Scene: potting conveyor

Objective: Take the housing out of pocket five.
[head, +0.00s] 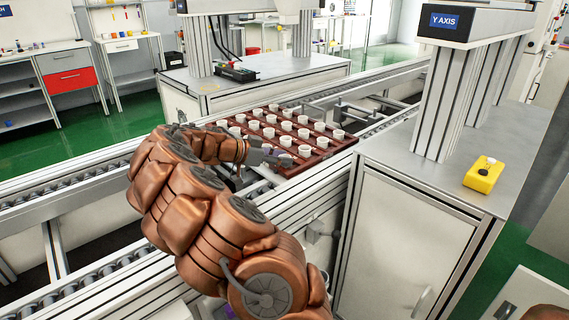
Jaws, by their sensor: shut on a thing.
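A brown-red tray (316,160) sits on the conveyor in the middle of the head view. It holds several white, round, cup-like housings in rows. My gripper (280,161) is at the tray's near left edge, low over the front row. It is shut on a white housing (287,162), which is partly covered by the fingers. I cannot tell whether this housing is still down in its pocket or raised. Pocket numbers cannot be read at this size. My arm hides part of the tray's left side.
The roller conveyor (75,195) runs from lower left to upper right. A grey cabinet (415,225) stands right of the tray, with a Y AXIS column (437,100) and a yellow button box (483,175) on top. A machine frame (250,90) stands behind the tray.

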